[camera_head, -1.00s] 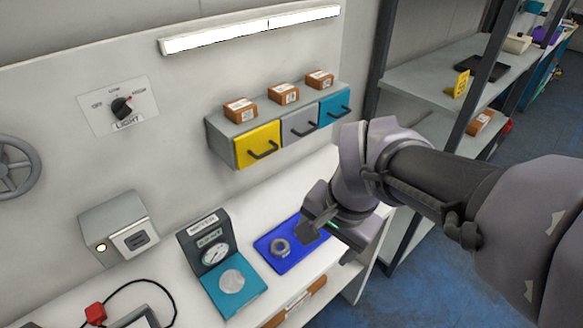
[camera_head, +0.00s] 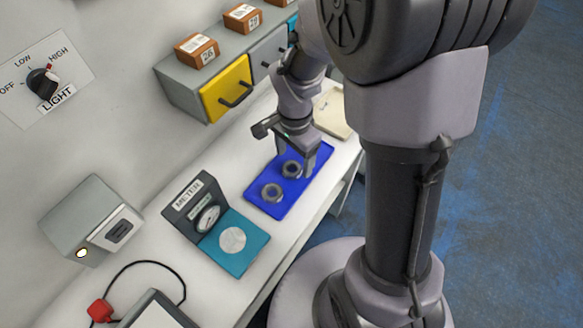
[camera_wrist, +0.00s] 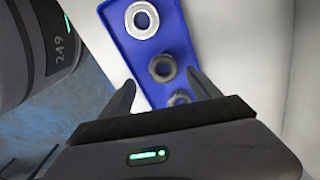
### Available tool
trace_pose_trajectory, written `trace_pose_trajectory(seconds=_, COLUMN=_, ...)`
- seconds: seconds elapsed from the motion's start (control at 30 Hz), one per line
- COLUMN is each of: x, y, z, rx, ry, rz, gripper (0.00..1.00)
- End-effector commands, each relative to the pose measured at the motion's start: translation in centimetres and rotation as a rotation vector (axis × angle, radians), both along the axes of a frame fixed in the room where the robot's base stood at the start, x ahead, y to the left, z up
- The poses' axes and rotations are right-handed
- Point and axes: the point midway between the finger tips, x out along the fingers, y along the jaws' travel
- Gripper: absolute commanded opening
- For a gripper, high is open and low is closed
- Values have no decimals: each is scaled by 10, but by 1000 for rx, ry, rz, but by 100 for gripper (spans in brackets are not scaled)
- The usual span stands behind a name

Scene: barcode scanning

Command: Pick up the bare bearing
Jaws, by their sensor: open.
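A blue tray (camera_head: 262,206) lies on the white bench and holds grey ring-shaped parts. In the head view a nearer ring (camera_head: 272,193) lies clear of my gripper, and a second ring (camera_head: 292,169) is just below the fingers. In the wrist view a bright silver ring (camera_wrist: 142,20) is at the top, a darker ring (camera_wrist: 162,68) is in the middle, and a third ring (camera_wrist: 180,98) is partly hidden by my gripper. I cannot tell which is the bare bearing. My gripper (camera_head: 297,160) is open and empty above the tray, its fingers (camera_wrist: 161,80) spread either side of the tray's lower part.
A meter with a teal plate (camera_head: 245,255) stands left of the tray. A grey box (camera_head: 90,215) and a red-plugged cable (camera_head: 100,310) are further left. Drawers (camera_head: 225,90) with brown boxes on top hang behind. The bench's front edge is close to the tray.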

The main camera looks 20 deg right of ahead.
Motion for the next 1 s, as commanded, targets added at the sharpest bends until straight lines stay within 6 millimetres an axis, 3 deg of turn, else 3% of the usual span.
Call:
trace_pose_trajectory(seconds=0.17, x=4, y=0, z=-39, rx=0, ry=3, rz=0, gripper=72)
trace_pose_trajectory(seconds=0.37, x=5, y=0, z=-41, rx=0, ry=1, rz=0, gripper=72)
trace_pose_trajectory(seconds=0.47, x=5, y=0, z=-40, rx=0, ry=1, rz=0, gripper=56)
trace_pose_trajectory(seconds=0.73, x=5, y=0, z=-40, rx=0, ry=1, rz=0, gripper=3)
trace_pose_trajectory(seconds=1.0, x=5, y=0, z=-38, rx=0, ry=0, rz=0, gripper=0)
